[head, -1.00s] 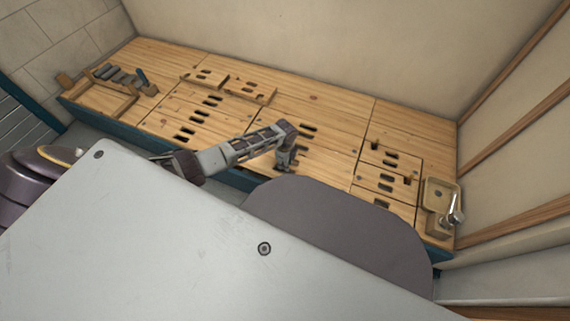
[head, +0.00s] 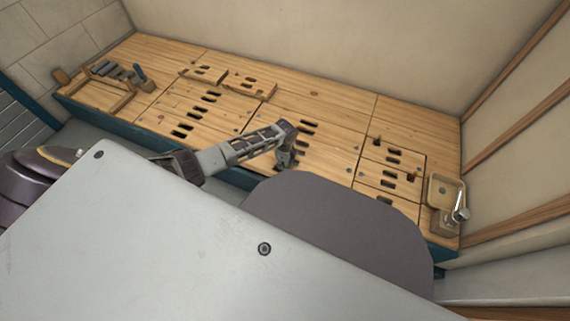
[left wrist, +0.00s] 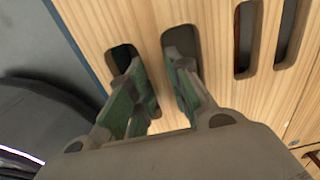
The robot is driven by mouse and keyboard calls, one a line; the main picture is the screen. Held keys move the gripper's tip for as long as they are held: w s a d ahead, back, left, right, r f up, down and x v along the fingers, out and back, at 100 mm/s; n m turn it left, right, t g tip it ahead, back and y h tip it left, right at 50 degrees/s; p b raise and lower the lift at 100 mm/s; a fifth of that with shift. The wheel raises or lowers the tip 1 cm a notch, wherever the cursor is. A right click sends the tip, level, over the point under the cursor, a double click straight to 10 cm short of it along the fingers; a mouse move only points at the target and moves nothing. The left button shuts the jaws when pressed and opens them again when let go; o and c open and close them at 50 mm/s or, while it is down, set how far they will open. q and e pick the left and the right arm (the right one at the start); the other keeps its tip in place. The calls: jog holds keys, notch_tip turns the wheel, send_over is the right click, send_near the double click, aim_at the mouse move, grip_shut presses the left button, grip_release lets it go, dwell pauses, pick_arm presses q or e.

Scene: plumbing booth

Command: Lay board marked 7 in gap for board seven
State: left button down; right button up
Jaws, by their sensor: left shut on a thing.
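My left gripper (head: 285,164) is over the front of the wooden deck. It is shut on the strip between two slots of a slotted board (head: 325,150). In the left wrist view the green-padded fingers (left wrist: 152,88) reach into two neighbouring slots of this board (left wrist: 212,50), one finger in each. The board looks about level with the boards around it. No mark 7 can be read on any board, so I cannot tell by number which board this is. The gap for board seven cannot be made out. My right gripper is out of view.
Two small slotted pieces (head: 203,75) (head: 249,86) lie on the deck at the back. A wooden frame with rollers (head: 103,92) lies at the left end. Slotted boards (head: 390,170) and a tray with a metal tap-like part (head: 444,190) are at the right. A wall stands behind.

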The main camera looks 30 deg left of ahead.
pick_arm(q)
jog(key=shift+w+f, duration=0.1)
jog(key=shift+f, duration=0.15)
jog(key=shift+r, duration=0.15)
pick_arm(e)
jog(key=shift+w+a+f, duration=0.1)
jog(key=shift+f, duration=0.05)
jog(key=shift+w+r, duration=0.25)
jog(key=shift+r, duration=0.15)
pick_arm(q)
jog(key=shift+p, duration=0.4)
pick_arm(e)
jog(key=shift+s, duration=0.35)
pick_arm(q)
jog(key=shift+f, duration=0.3)
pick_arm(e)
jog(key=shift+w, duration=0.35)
pick_arm(q)
jog(key=shift+f+b, duration=0.65)
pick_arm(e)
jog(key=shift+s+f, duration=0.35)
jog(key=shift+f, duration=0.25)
pick_arm(q)
jog(key=shift+f, duration=0.2)
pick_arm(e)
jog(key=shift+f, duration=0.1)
pick_arm(q)
jog(key=shift+f+b, duration=0.35)
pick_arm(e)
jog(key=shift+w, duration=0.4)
